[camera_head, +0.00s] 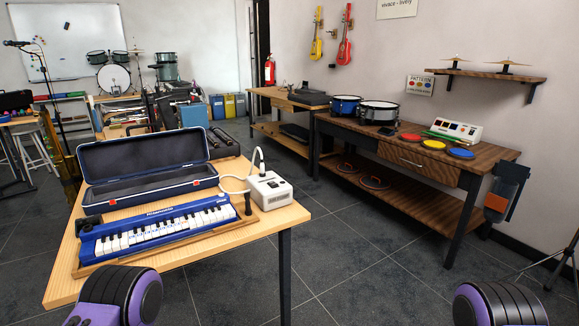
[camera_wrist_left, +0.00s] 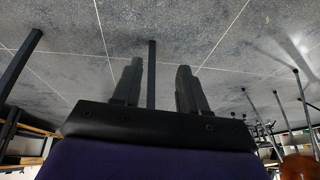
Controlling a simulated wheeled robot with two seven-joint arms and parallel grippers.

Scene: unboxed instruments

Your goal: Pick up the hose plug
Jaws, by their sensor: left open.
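A blue melodica (camera_head: 160,229) with white keys lies on a wooden tray on the light wood table (camera_head: 300,212). A white box (camera_head: 269,190) stands behind its right end, with a pale hose (camera_head: 234,178) looping beside it. A small dark upright piece (camera_head: 248,204) stands at the melodica's right end; I cannot tell whether it is the hose plug. My left gripper (camera_wrist_left: 160,67) shows in the left wrist view, its two dark fingers apart and empty, with grey floor tiles beyond. Neither gripper shows in the head view. My right gripper is not in view.
An open dark blue case (camera_head: 150,190) lies behind the melodica on the same table. A workbench (camera_head: 420,158) with drums, coloured discs and a white box stands at the right. Open tiled floor lies between the two tables.

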